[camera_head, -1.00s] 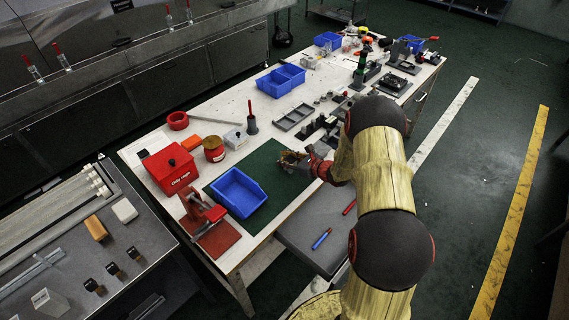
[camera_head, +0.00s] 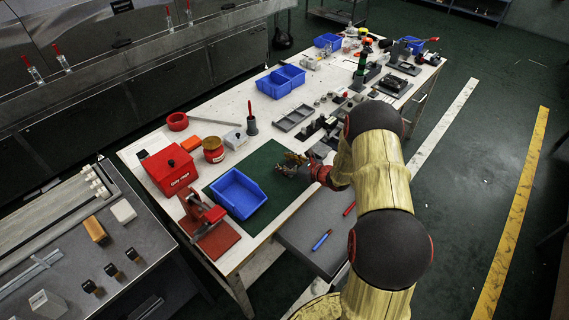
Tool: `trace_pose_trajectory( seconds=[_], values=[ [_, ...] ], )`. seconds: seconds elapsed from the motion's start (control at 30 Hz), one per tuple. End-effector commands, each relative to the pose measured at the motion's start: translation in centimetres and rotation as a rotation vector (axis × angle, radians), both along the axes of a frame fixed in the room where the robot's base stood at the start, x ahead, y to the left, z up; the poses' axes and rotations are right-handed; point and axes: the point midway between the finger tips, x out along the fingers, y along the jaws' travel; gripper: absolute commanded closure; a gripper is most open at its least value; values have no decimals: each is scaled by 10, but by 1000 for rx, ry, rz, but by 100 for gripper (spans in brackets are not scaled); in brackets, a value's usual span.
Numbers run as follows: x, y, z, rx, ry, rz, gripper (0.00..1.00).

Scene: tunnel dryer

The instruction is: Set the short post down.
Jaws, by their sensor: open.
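My gripper (camera_head: 287,166) is open, low over the right part of the dark green mat (camera_head: 262,170). Its fingers point left. It is small and dark here, and I cannot make out a short post in or beside it; the fingers and wrist may hide one. I cannot tell whether the fingers touch the mat.
A blue bin (camera_head: 238,193) stands on the mat left of my gripper. A red box (camera_head: 170,170) and a red press (camera_head: 203,213) are farther left. A grey tray (camera_head: 294,117) and metal parts lie behind my gripper. Pens lie on a grey shelf (camera_head: 300,235) in front.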

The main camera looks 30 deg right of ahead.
Motion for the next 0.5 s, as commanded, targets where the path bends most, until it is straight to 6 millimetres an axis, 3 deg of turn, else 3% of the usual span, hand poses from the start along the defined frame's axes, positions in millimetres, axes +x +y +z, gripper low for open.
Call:
trace_pose_trajectory(
  seconds=[0.27,0.5],
  values=[
    [0,0,4,0,0,0,53],
    [-32,-13,20,0,0,-3,53]
  ],
)
